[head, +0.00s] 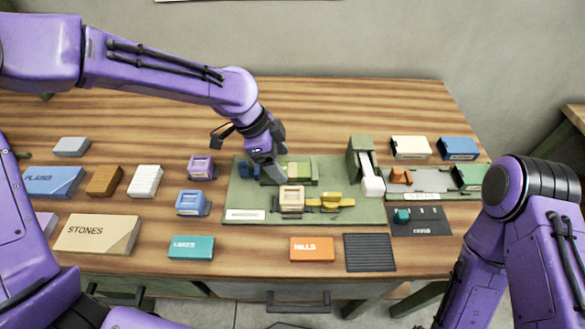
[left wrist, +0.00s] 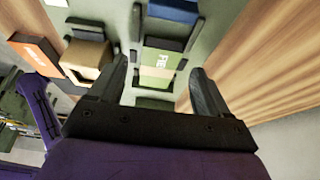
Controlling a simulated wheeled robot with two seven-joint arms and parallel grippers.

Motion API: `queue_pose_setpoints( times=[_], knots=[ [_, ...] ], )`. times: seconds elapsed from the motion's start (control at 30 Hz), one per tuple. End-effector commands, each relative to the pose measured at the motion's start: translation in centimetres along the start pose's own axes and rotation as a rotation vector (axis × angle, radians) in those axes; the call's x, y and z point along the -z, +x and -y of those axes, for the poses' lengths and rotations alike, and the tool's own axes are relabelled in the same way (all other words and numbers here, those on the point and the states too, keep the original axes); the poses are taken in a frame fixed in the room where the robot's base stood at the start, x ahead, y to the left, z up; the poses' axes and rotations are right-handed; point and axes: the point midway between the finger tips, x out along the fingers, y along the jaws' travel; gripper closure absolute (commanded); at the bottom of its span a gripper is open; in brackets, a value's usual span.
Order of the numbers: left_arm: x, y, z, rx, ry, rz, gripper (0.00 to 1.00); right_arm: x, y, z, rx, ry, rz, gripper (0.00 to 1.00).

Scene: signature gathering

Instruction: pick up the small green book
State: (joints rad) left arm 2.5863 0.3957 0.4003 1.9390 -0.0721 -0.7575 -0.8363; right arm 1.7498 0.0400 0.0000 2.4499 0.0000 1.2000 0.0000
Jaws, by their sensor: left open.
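The small green book (head: 299,170) stands in a dark green holder on the green board (head: 360,211), partly hidden by my left gripper in the head view. My right gripper is out of view.
A tan block (head: 292,198) and yellow piece (head: 331,202) are in front. A white-and-green stand (head: 362,160) rises at right. An orange HILLS box (head: 311,248) lies near the front edge.

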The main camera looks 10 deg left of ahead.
Motion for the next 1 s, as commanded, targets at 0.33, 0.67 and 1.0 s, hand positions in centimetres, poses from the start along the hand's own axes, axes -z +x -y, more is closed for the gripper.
queue_pose_setpoints(
  times=[0.33,0.67,1.0],
  knots=[
    [0.1,2.5,0.1,0.001,0.004,0.000,0.22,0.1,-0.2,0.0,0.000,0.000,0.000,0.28],
    [0.1,2.5,0.1,0.001,0.004,0.000,0.83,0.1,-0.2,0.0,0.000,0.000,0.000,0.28],
    [1.2,-0.1,0.1,0.005,0.005,-0.002,0.83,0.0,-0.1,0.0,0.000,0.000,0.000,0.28]
  ],
)
